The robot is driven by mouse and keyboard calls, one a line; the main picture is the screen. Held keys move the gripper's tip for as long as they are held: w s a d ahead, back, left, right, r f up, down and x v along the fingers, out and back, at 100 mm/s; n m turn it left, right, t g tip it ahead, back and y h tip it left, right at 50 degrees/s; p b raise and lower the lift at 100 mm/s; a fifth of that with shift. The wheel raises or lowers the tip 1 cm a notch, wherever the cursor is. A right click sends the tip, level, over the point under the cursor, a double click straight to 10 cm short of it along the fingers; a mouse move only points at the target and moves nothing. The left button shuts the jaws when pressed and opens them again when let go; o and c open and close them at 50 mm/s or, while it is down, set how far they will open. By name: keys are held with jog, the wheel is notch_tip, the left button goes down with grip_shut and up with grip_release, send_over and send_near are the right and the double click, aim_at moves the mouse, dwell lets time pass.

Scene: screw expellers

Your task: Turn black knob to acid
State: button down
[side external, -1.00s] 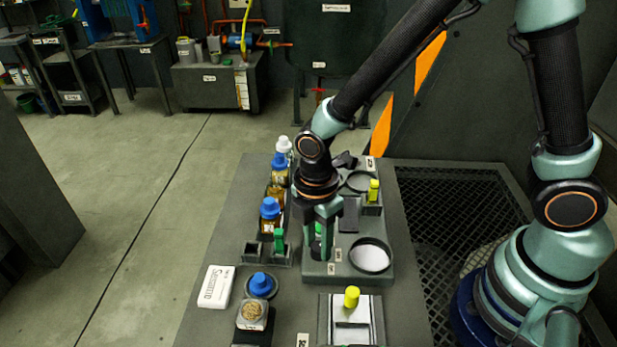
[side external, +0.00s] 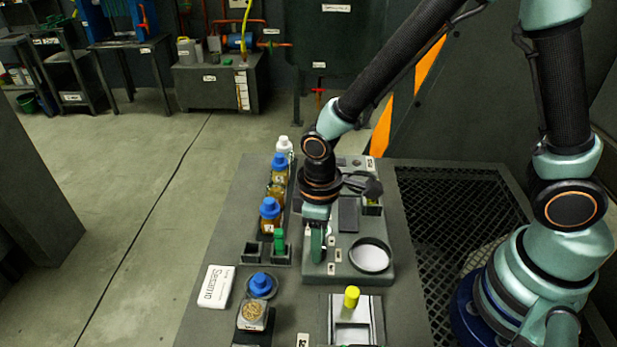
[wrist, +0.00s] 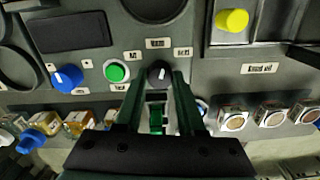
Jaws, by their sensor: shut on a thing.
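The black knob (wrist: 158,72) is on the grey panel between my fingertips in the wrist view. A light pointer mark shows on its face. Small labels sit left, above and right of it; their words are too small to read for certain. My gripper (wrist: 160,80) is shut on the knob, with one finger on each side. In the side view my gripper (side external: 317,250) points down at the panel (side external: 350,273), and its fingers hide the knob.
A green button (wrist: 116,71) and a blue knob (wrist: 68,77) are left of the black knob in the wrist view. A yellow knob (wrist: 232,20) is at upper right. Blue-capped bottles (side external: 270,217) stand in a rack left of the panel. A white box (side external: 216,286) lies nearby.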

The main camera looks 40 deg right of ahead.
jog(key=m, duration=0.4)
jog(key=shift+w+d+m, duration=0.1)
jog(key=shift+d+m, duration=0.05)
jog(key=shift+m, duration=1.75)
jog(key=c, duration=0.5)
grip_release()
jog(key=shift+r+t, duration=0.3)
jog(key=shift+r, duration=0.2)
jog(key=r, duration=1.1)
jog(key=shift+s, duration=0.2)
